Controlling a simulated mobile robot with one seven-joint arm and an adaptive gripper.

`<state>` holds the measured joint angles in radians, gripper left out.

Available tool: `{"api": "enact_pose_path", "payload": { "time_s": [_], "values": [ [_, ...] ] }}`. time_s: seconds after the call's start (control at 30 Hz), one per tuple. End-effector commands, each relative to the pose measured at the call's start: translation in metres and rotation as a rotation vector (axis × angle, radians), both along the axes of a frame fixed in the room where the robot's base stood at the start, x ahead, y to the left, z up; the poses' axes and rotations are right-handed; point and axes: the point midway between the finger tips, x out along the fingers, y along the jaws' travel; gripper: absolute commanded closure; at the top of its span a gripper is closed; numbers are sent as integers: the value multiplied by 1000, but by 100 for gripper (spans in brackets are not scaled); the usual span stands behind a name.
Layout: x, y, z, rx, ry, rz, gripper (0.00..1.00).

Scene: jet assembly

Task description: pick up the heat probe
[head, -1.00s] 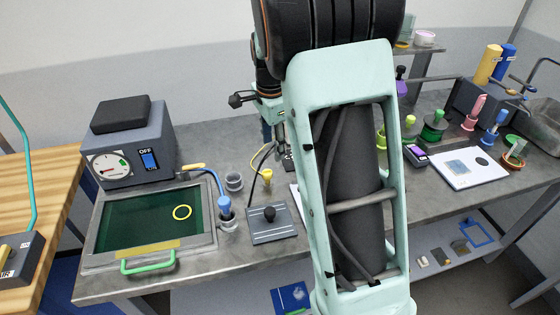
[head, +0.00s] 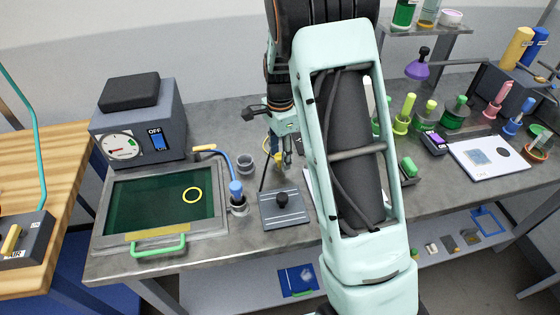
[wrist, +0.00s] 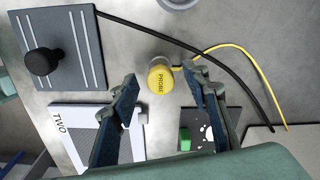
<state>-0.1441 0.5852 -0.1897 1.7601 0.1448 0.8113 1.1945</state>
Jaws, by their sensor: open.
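The heat probe, with a yellow round cap marked PROBE (wrist: 160,80), stands on the grey bench in the wrist view, and a yellow cable runs off it to the right. In the head view its yellow part (head: 279,162) is partly hidden by my gripper (head: 285,148). In the wrist view my gripper (wrist: 163,80) is open, with one finger to the left of the cap and the other to its right. The cap shows between the fingertips with gaps on both sides. I cannot tell the height of the fingers above it.
A grey plate with a black knob (head: 283,200) lies close by; it also shows in the wrist view (wrist: 45,62). A black cable passes near the probe. A card marked TWO (wrist: 75,122) and a dark plate with a green block (wrist: 186,140) lie below the fingers.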

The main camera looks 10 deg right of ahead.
Motion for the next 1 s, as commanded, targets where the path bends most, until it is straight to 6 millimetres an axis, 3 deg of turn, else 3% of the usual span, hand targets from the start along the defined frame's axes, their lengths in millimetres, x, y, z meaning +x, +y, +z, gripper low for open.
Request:
{"api": "enact_pose_path", "payload": {
  "time_s": [0.13, 0.4, 0.77, 1.0],
  "values": [
    [0, 0, -16, -1, 0, 0, 57],
    [0, 0, -19, -1, -1, 0, 58],
    [1, 0, -18, -1, -1, 0, 98],
    [1, 0, -18, 0, -2, 0, 100]
  ]
}}
